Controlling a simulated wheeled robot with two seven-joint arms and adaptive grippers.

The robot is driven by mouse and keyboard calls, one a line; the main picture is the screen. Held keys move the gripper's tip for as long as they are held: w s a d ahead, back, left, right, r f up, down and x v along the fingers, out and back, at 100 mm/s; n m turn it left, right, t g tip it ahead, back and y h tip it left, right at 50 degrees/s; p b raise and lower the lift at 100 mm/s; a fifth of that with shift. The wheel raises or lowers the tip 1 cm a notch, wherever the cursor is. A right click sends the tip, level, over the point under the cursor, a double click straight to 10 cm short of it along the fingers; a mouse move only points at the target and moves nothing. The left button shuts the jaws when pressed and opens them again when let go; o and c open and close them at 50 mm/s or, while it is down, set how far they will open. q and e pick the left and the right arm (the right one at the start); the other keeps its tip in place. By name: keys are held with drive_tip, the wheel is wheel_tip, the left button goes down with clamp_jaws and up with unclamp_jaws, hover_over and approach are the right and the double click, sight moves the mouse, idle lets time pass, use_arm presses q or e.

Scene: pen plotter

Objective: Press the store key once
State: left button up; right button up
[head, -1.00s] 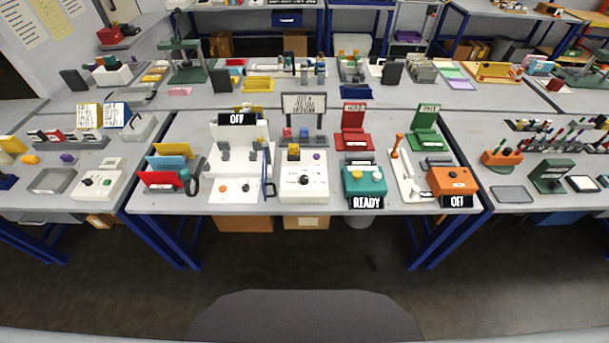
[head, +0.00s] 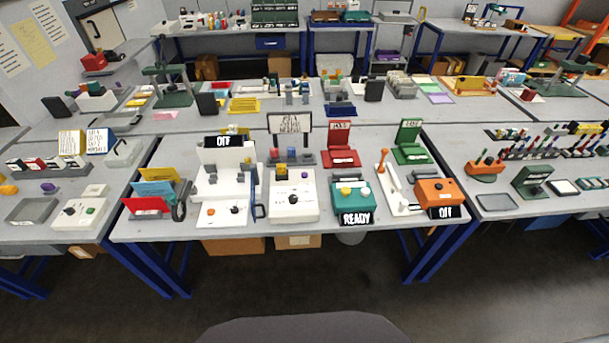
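The store key cannot be picked out by label at this size. A teal box (head: 349,203) at the middle table's front bears a light yellow button and a white button on top, with a READY display (head: 356,219) at its front. The white plotter-like unit (head: 222,172) with a pen-board and an OFF display (head: 224,141) stands to the left. A white box (head: 293,203) with a dark knob lies between them. An orange box (head: 436,192) with another OFF display (head: 442,212) stands at the right. Neither of my grippers is in view.
Red (head: 341,142) and green (head: 412,142) stands are behind the boxes. Colored folders (head: 152,190) stand at the table's left. An orange-handled lever (head: 382,160) is between teal and orange boxes. Open floor (head: 300,283) lies before the table.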

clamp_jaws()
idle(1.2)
